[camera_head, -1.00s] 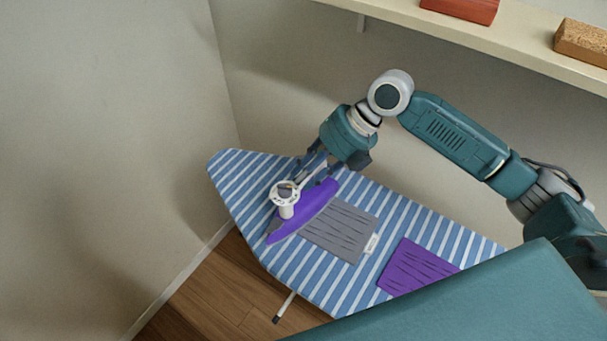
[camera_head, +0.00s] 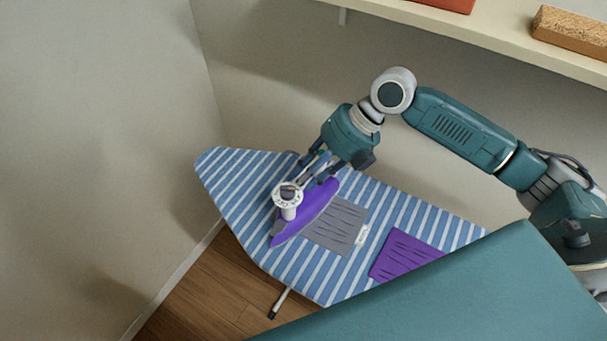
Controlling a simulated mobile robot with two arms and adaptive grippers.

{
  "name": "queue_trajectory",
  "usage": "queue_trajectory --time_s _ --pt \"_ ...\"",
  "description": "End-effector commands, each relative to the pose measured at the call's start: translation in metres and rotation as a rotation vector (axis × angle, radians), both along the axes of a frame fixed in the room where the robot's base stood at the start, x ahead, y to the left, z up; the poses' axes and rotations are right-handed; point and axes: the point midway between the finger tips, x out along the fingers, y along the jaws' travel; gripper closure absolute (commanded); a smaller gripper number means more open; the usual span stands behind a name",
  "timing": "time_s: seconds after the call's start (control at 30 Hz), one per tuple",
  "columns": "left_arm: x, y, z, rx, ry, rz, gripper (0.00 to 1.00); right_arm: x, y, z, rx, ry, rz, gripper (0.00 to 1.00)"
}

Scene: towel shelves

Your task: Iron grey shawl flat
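The grey shawl (camera_head: 340,226) lies spread on the blue-and-white striped ironing board (camera_head: 232,180), with dark wrinkle lines across it and a small white tag at its right edge. A purple iron (camera_head: 318,208) with a white handle and round white knob lies over the shawl's left part and hides it there. My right gripper (camera_head: 312,174) reaches down from the upper right and is shut on the iron's handle; its fingertips are partly hidden. My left gripper is not in view.
A wrinkled purple cloth (camera_head: 402,255) lies on the board to the right of the shawl. A shelf (camera_head: 480,35) above holds a red item (camera_head: 450,4) and a cork-like block (camera_head: 572,30). Walls stand close behind and left of the board.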

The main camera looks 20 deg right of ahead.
Motion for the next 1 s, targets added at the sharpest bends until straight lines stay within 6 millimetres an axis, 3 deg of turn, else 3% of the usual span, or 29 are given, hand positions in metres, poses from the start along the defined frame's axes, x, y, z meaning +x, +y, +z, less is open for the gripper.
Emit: queue_trajectory --time_s 1.0 --pt "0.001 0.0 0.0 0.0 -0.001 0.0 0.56 -0.024 -0.02 0.001 0.003 -0.003 0.0 1.0"
